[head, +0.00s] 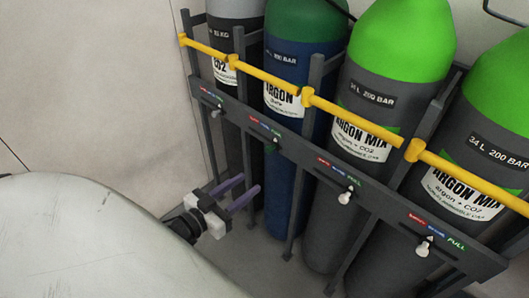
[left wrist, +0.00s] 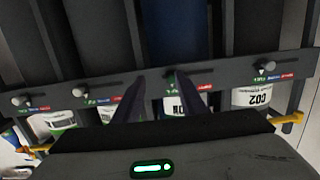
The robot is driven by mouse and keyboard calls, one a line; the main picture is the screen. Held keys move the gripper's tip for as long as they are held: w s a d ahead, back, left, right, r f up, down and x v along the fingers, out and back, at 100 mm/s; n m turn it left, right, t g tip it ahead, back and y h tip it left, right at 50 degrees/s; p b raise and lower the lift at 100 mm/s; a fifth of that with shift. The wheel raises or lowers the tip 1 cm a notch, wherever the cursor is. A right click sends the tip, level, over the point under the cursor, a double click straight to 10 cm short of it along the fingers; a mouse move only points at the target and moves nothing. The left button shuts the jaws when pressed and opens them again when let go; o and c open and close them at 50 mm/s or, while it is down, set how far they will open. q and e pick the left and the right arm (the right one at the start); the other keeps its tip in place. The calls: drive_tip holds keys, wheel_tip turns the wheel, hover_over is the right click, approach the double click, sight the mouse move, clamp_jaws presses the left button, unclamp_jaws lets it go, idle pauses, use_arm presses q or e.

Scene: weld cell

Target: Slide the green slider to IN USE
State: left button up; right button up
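The green slider (head: 272,146) is a small knob on the dark rail in front of the blue argon cylinder. It sits below the label strip, near the green FULL end. In the left wrist view, which is upside down, a knob (left wrist: 170,79) shows beyond the fingers, close to the right fingertip; its colour is hard to tell. My left gripper (head: 247,188) is open and empty, below and in front of the rail, its purple fingers pointing towards the rack. The fingers (left wrist: 160,90) also show apart in the left wrist view. My right gripper is not in view.
Other pale knobs sit along the rail (head: 308,166): one by the CO2 cylinder (head: 217,111) and two by the argon mix cylinders (head: 345,198). A yellow bar (head: 355,122) runs above the rail. Open floor (head: 262,262) lies below the gripper.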

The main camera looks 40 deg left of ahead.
sight(267, 150)
use_arm(q)
drive_tip(key=shift+t, duration=0.7)
drive_tip(key=w+r, duration=0.1)
drive_tip(key=w, duration=0.2)
drive_tip(key=w+a+r, duration=0.1)
drive_tip(key=w, duration=0.3)
drive_tip(key=w+r+b, duration=0.1)
drive_tip(key=w, duration=0.3)
drive_tip(key=shift+w+a, duration=0.15)
drive_tip(key=shift+a, duration=0.2)
clamp_jaws()
